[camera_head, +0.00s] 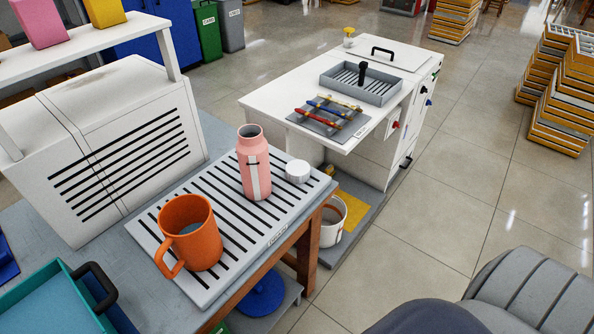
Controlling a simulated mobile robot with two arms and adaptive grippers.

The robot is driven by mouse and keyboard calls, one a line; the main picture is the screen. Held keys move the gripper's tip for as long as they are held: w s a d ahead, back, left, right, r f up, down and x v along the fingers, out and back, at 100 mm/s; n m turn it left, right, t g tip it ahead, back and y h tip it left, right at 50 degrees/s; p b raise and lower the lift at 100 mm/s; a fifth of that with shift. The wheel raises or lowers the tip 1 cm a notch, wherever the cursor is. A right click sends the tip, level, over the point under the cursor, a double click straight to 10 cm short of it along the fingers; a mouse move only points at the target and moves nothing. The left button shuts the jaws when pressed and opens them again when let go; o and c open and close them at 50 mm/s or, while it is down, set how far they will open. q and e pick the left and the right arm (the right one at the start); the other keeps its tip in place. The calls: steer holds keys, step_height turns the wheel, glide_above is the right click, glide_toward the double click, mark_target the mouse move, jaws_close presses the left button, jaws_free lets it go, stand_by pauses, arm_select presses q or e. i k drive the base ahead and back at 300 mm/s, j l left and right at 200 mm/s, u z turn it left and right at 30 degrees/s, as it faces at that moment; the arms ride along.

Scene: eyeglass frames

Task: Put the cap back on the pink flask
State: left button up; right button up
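The pink flask (247,173) stands upright on a pale grey board (150,242) with black slots. Its mouth is open at the top, and a white stripe runs down its side. A round white cap (297,171) lies on the same board, just right of the flask and apart from it. Neither of my grippers is in view.
A large orange mug (204,246) stands front-left of the flask on the board. A white slotted housing (130,130) rises behind. A teal tray (50,303) with a dark handle is at the lower left. A white workbench (285,98) stands beyond.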

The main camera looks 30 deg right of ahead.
mark_target(251, 147)
steer(key=i+l+z, duration=0.1)
steer(key=l, duration=0.35)
steer(key=i+l+z, duration=0.15)
steer(key=i+l, duration=0.2)
steer(key=i+l+z, duration=0.1)
steer(key=i+l, duration=0.15)
steer(key=l, duration=0.3)
steer(key=i+l+z, duration=0.15)
steer(key=l, duration=0.25)
steer(key=i, duration=0.1)
